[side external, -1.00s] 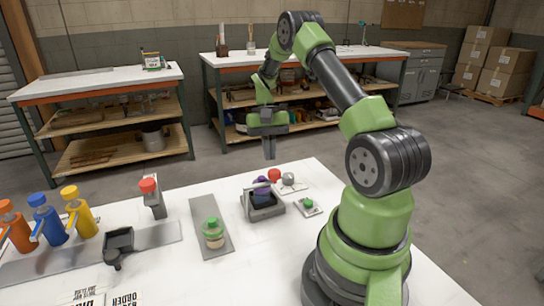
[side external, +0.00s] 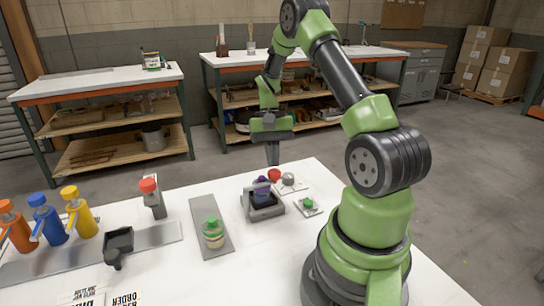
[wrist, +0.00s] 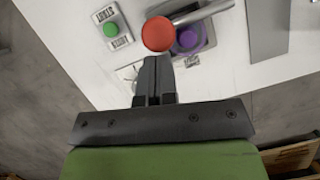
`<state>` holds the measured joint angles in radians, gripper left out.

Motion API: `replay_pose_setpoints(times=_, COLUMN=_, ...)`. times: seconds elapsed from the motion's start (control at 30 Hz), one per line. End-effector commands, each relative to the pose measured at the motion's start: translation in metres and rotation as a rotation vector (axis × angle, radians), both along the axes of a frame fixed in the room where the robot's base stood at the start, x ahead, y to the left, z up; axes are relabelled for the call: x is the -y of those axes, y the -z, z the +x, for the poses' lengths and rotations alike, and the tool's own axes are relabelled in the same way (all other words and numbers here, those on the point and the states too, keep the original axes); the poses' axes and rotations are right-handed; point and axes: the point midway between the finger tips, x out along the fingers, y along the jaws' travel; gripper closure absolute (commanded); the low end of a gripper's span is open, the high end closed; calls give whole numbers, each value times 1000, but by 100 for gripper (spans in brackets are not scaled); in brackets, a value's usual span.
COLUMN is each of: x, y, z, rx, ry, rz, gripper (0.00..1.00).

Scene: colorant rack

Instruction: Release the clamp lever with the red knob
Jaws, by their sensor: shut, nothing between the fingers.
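The red knob (side external: 274,175) is a round ball at the far side of the grey clamp (side external: 266,212). In the wrist view, the knob (wrist: 158,33) sits at the end of a metal lever (wrist: 205,12) that runs off to the upper right. A purple-topped container (side external: 262,184) stands in the clamp; its purple top (wrist: 188,38) shows partly behind the lever in the wrist view. My gripper (side external: 273,163) points down, shut and empty, with its tips very close to the knob. In the wrist view the tips (wrist: 154,60) border the knob's lower edge; I cannot tell whether they touch.
A green button box (side external: 308,204) stands right of the clamp. A green-capped jar (side external: 213,233) stands on a metal plate (side external: 202,212) to the left. A grey post with a red top (side external: 148,186) and several coloured bottles (side external: 45,220) stand farther left.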

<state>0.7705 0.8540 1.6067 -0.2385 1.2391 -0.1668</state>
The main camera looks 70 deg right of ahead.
Motion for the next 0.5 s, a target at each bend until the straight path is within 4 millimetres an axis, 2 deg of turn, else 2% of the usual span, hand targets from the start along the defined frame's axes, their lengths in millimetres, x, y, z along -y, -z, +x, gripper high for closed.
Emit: replay_pose_setpoints(times=0.5, x=-5, y=0, z=-10, rx=-1, ry=120, rz=0, gripper=100)
